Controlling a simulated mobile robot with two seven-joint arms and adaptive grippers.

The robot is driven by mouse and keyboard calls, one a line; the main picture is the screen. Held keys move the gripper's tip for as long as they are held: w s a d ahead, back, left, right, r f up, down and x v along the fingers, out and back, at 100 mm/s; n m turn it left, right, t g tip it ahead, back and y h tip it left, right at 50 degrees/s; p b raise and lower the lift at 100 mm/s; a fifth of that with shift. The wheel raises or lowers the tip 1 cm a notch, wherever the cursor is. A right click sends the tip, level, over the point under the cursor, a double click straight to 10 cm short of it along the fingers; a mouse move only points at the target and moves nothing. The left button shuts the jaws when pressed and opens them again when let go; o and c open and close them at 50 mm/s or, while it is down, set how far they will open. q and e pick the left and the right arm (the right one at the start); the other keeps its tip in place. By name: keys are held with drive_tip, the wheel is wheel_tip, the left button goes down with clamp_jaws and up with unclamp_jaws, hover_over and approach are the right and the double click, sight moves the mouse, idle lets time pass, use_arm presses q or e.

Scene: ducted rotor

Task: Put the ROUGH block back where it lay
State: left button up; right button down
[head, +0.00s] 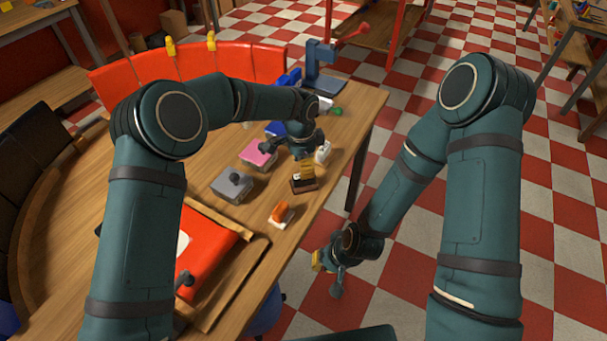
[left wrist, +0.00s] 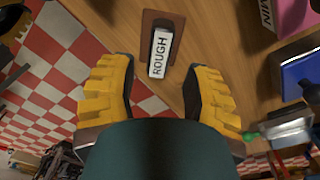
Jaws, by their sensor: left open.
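The ROUGH block (left wrist: 162,52) has a white face with dark lettering and shows in the left wrist view. It overlaps a dark brown base (left wrist: 159,20) on the wooden table; I cannot tell how deep it sits there. The base (head: 304,187) also shows in the head view, where the gripper hides the block. My left gripper (head: 304,171) is open above the table by the base. Its yellow fingers (left wrist: 157,90) stand apart to either side of the block, with no contact visible. My right gripper (head: 323,264) hangs over the floor beside the table; its opening is unclear.
A pink box (head: 258,153), a grey box (head: 232,186) and an orange-and-white block (head: 281,214) stand nearby on the table. A small white object (head: 323,152) is close to the right edge. A red case (head: 210,248) lies in front. Checkered floor is free to the right.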

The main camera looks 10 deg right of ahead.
use_arm(q)
wheel_tip(320, 180, up, 6)
drive_tip(key=shift+a+f, duration=0.1)
drive_tip(key=shift+f, duration=0.05)
idle(0.6)
